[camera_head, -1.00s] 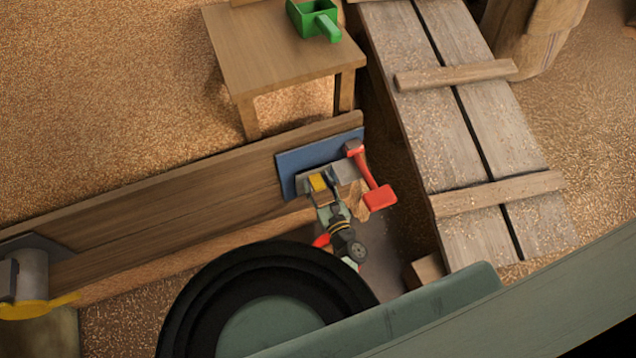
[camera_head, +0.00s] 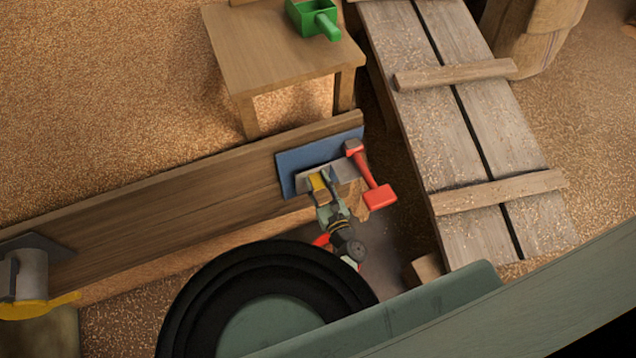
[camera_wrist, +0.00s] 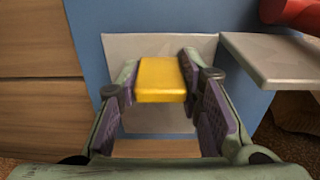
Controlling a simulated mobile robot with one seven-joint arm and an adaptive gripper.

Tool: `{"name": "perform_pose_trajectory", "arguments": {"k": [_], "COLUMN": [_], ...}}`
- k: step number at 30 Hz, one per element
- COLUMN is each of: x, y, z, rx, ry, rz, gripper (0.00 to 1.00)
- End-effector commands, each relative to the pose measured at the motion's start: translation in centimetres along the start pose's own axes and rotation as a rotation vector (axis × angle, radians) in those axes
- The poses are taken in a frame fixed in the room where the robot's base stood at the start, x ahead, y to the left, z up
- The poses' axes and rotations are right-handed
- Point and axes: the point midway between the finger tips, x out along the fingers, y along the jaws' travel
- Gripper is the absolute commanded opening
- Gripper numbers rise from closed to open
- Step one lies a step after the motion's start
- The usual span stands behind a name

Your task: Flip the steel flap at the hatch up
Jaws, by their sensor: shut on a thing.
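The grey steel flap (camera_wrist: 122,48) lies in front of the blue plate (camera_wrist: 88,30) in the wrist view. A yellow grip (camera_wrist: 161,80) stands out from the flap towards the wrist camera. My gripper (camera_wrist: 158,88) is shut on this yellow grip, one finger at each side. In the head view my gripper (camera_head: 322,182) is at the yellow grip (camera_head: 316,182), by the lower edge of the blue plate (camera_head: 297,163). The fingers hide part of the flap, and its exact tilt is hard to tell.
A red lever (camera_head: 368,175) is close to the right of my gripper. A grey ledge (camera_wrist: 275,58) juts out on the right in the wrist view. The wooden board (camera_head: 180,200) runs left. A plank ramp (camera_head: 470,130) and a small table (camera_head: 270,55) with a green scoop (camera_head: 312,18) stand beyond.

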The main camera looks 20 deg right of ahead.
Motion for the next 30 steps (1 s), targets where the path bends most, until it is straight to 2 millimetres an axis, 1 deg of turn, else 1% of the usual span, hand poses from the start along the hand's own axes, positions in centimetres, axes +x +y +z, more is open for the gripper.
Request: {"name": "perform_pose_trajectory", "arguments": {"k": [3, 5, 11, 12, 21, 30], "x": [1.2, 1.6, 1.7, 1.7, 1.6, 1.4], "y": [0.1, 0.1, 0.0, 0.0, 0.0, 0.0], "z": [0.4, 0.6, 0.8, 0.8, 0.7, 0.6], "rx": [-0.003, -0.003, -0.004, -0.004, -0.002, -0.001], "ry": [-0.003, -0.003, -0.006, -0.006, -0.004, -0.002], "rz": [0.005, 0.004, 0.004, 0.004, 0.002, 0.001], "gripper": [0.00, 0.00, 0.00, 0.33, 0.53, 0.53]}}
